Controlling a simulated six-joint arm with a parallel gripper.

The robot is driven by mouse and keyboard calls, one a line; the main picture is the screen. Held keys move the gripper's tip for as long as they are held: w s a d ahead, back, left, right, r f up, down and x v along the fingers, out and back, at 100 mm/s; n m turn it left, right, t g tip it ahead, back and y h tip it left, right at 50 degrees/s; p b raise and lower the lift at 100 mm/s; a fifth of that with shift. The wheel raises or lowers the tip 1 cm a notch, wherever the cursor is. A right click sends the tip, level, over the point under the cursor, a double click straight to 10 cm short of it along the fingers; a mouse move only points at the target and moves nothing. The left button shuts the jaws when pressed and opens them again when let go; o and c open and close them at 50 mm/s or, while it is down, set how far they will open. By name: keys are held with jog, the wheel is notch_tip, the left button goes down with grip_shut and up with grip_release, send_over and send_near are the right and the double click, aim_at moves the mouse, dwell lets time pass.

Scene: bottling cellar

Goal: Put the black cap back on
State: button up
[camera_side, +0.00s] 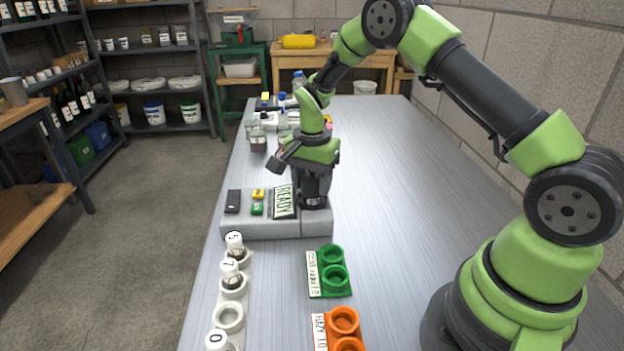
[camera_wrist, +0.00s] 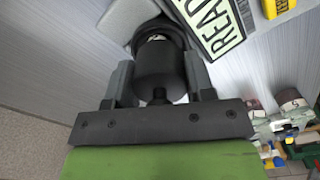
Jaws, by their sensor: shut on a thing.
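The black cap (camera_wrist: 163,72) is a dark cylinder with a small knob, held between the two fingers of my gripper (camera_side: 315,188). In the wrist view the fingers press on both sides of it. It is over a black ring (camera_wrist: 150,30) at the right end of the grey instrument (camera_side: 262,226). A small white patch shows between cap and ring, so the cap looks a little above it; whether they touch I cannot tell. The instrument's sign reads READY (camera_side: 285,202). In the side view my fingers mostly hide the cap.
In front, a white rack (camera_side: 230,317) holds vials with numbered white caps and has an empty ring. A green holder (camera_side: 334,276) and an orange holder (camera_side: 344,322) have empty rings. Bottles and jars (camera_side: 270,122) stand behind my gripper. The bench's right side (camera_side: 375,160) is clear.

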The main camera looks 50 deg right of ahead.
jog(key=shift+f, duration=0.25)
jog(key=shift+f, duration=0.3)
jog(key=shift+f, duration=0.3)
dwell(1.1)
jog(key=o, duration=1.4)
jog(key=shift+r, duration=3)
grip_shut()
